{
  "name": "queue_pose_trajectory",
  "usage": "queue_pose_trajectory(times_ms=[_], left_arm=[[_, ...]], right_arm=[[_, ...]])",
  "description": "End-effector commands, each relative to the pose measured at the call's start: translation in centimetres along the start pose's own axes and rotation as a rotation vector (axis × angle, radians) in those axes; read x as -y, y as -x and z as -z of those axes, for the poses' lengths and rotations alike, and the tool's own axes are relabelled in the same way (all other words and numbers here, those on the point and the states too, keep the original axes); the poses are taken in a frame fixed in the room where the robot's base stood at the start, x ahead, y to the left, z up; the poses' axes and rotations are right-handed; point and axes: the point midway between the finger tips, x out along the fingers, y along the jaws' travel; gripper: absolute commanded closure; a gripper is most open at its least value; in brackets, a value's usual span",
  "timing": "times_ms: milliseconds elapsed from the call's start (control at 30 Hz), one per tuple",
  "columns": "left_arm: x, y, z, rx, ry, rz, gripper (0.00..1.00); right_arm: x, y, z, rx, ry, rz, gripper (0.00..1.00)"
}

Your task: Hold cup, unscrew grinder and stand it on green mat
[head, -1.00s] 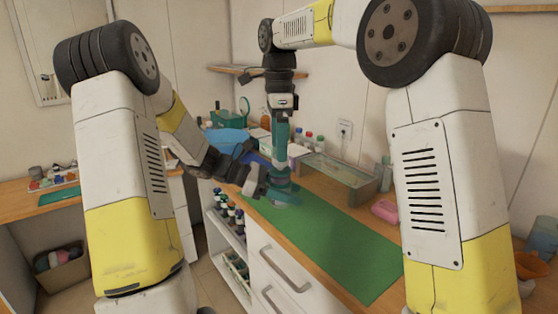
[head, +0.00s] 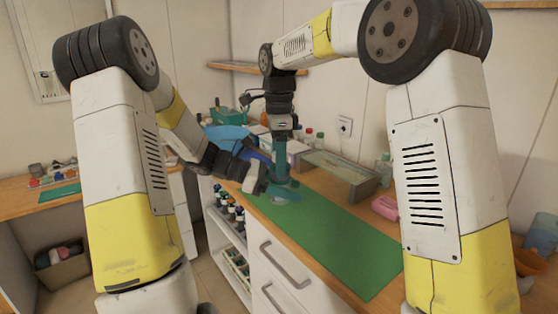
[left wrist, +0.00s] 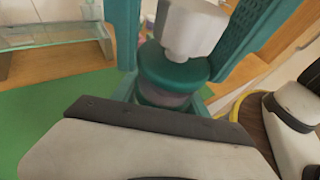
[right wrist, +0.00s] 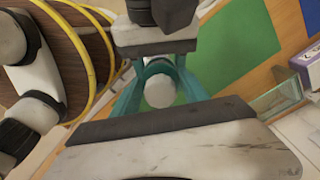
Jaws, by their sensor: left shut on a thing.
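The cup (left wrist: 165,98), which looks clear, stands near the far end of the green mat (head: 335,245). The grinder is on top of it, with a teal round base (left wrist: 172,68) and a pale faceted upper part (left wrist: 190,28). In the right wrist view the grinder's pale top (right wrist: 160,91) shows from above. My left gripper (head: 283,193) reaches in low from the side and is shut on the cup. My right gripper (head: 280,170) points down from above. Its teal fingers stand on either side of the grinder's pale part with a visible gap, so it is open.
A glass-fronted tray (head: 340,178) stands behind the mat, with a pink item (head: 385,207) to its right. Blue and green containers crowd the far end. Bottles fill the cart's side shelf (head: 230,215). The near part of the mat is clear.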

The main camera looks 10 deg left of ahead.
Motion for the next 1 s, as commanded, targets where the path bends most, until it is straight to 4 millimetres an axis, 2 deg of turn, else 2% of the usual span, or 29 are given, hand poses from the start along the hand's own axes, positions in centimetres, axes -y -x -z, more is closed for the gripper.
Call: queue_pose_trajectory(times_ms=[33, 100, 133, 267, 500, 600, 933, 967, 1000], left_arm=[[0.16, -0.09, -0.09, 0.002, -0.002, 0.005, 1.0], [0.19, -0.1, -0.09, 0.002, -0.002, 0.006, 1.0], [0.2, -0.11, -0.1, 0.002, -0.002, 0.006, 1.0], [0.24, -0.13, -0.11, 0.003, -0.002, 0.008, 1.0], [0.33, -0.16, -0.14, 0.003, -0.003, 0.01, 1.0], [0.36, -0.18, -0.15, 0.003, -0.003, 0.012, 1.0], [0.48, -0.24, -0.18, 0.004, -0.004, 0.015, 1.0], [0.49, -0.24, -0.19, 0.005, -0.004, 0.015, 1.0], [0.47, -0.23, -0.19, 0.005, -0.004, 0.015, 1.0]], right_arm=[[0.15, 0.04, 0.05, 0.0, -0.001, 0.005, 0.82], [0.17, 0.05, 0.05, 0.0, -0.001, 0.006, 0.95], [0.18, 0.05, 0.06, 0.0, -0.001, 0.006, 0.97], [0.22, 0.06, 0.12, 0.0, 0.069, 0.007, 0.97], [0.19, 0.09, 0.14, -0.002, 0.449, 0.007, 0.97], [0.21, 0.11, 0.16, -0.004, 0.546, 0.008, 0.97], [0.27, 0.11, 0.19, -0.005, 0.578, 0.009, 0.97], [0.27, 0.11, 0.2, -0.005, 0.577, 0.009, 0.43], [0.25, 0.11, 0.2, -0.005, 0.577, 0.008, 0.35]])
